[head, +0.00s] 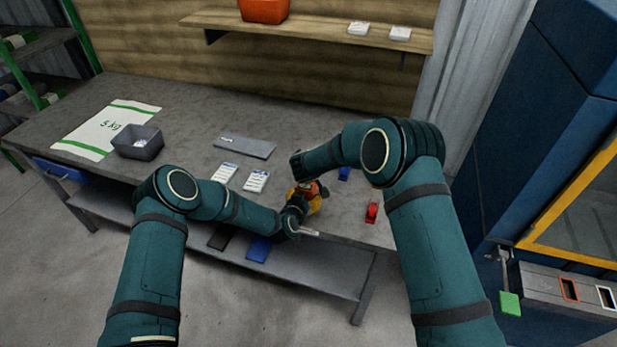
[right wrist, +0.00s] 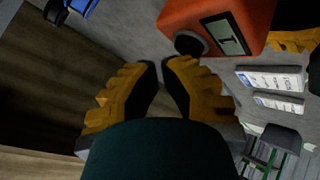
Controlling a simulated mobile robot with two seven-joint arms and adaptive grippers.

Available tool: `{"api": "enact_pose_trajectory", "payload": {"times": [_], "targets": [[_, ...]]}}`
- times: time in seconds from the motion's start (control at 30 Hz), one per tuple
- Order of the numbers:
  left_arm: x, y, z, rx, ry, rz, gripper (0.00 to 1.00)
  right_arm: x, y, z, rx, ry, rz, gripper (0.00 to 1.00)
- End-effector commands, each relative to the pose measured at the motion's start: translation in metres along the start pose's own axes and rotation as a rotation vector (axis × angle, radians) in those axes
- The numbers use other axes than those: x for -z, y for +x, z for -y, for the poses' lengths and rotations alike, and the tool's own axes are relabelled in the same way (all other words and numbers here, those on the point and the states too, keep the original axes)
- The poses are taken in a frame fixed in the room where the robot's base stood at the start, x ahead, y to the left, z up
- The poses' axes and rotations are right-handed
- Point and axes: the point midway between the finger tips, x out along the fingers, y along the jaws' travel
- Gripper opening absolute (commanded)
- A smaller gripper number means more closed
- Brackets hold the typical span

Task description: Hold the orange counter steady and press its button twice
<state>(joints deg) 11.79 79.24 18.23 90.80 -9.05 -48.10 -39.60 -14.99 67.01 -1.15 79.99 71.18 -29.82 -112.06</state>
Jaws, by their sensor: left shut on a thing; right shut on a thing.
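The orange counter (right wrist: 217,22) shows at the top of the right wrist view, with a dark round button (right wrist: 190,43) and a small display (right wrist: 225,36) bearing a mark like a 1. In the head view the counter (head: 311,188) is small and mostly hidden between my grippers. My left gripper (head: 303,203) is shut on it near the bench's front edge; a yellow finger (right wrist: 293,41) shows beside it in the right wrist view. My right gripper (right wrist: 162,72) has its fingertips drawn together close to the button, with nothing visible between them. I cannot tell whether they touch it.
A red object (head: 372,212) and a blue object (head: 344,174) lie near my right arm. A blue cabinet (head: 530,130) stands at right.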

Motion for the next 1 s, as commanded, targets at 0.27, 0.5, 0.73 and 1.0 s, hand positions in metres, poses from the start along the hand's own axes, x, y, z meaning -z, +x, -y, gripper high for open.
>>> {"api": "enact_pose_trajectory", "payload": {"times": [0.27, 0.5, 0.73, 1.0], "targets": [[-0.0002, 0.0000, 0.0001, 0.000, 0.000, 0.000, 0.21, 0.0002, 0.0000, 0.0000, 0.000, 0.000, -0.001, 0.00], [-0.0001, 0.0000, 0.0001, 0.000, 0.000, 0.000, 0.21, -0.0007, 0.0012, 0.0009, 0.000, 0.000, 0.000, 0.00], [-0.0001, 0.0000, 0.0001, 0.000, 0.000, 0.000, 0.21, -0.0019, 0.0030, 0.0022, 0.000, 0.000, -0.001, 0.00], [-0.0001, 0.0000, 0.0001, 0.000, 0.000, 0.000, 0.21, -0.0035, 0.0051, 0.0039, 0.000, -0.001, 0.000, 0.00]]}}
